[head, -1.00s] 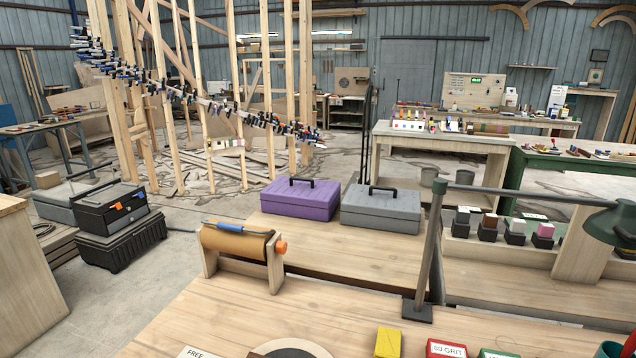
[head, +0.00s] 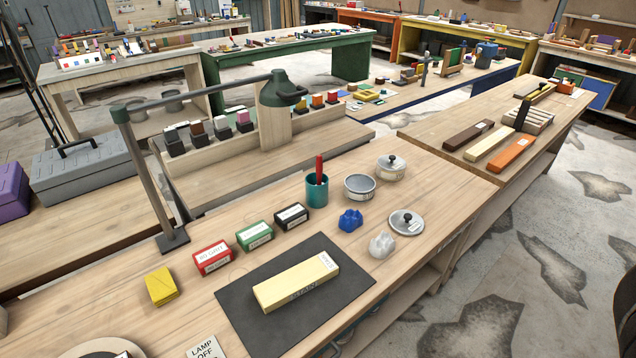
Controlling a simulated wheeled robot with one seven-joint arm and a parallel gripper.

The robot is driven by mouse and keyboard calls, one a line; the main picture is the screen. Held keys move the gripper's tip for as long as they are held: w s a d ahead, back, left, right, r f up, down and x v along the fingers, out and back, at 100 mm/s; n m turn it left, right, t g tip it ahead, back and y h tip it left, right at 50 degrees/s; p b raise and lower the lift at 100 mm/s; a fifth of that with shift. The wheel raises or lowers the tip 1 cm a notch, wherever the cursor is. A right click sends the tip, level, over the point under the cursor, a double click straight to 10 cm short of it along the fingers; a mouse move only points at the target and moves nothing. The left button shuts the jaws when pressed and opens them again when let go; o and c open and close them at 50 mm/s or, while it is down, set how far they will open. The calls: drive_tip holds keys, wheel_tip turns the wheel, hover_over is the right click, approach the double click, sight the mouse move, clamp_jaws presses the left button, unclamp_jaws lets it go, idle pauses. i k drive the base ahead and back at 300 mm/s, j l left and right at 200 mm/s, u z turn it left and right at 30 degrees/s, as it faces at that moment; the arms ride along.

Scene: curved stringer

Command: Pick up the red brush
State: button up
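A slim red handle (head: 319,167) stands upright in a teal cup (head: 317,190) on the near workbench. It is the only brush-like red thing I make out; its lower part is hidden inside the cup, so I cannot see bristles. The cup stands behind the dark mat, between a black labelled box (head: 291,216) and an open round metal tin (head: 359,187). My gripper is not in view.
A pale yellow block (head: 297,282) lies on a dark mat (head: 236,311) in front. Red (head: 212,257) and green (head: 254,235) boxes, blue (head: 350,219) and whitish (head: 381,244) crumpled lumps and a lid (head: 406,222) surround it. A lamp arm (head: 146,175) rises at left.

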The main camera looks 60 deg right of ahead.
sight(319, 161)
drive_tip(key=z, duration=1.3)
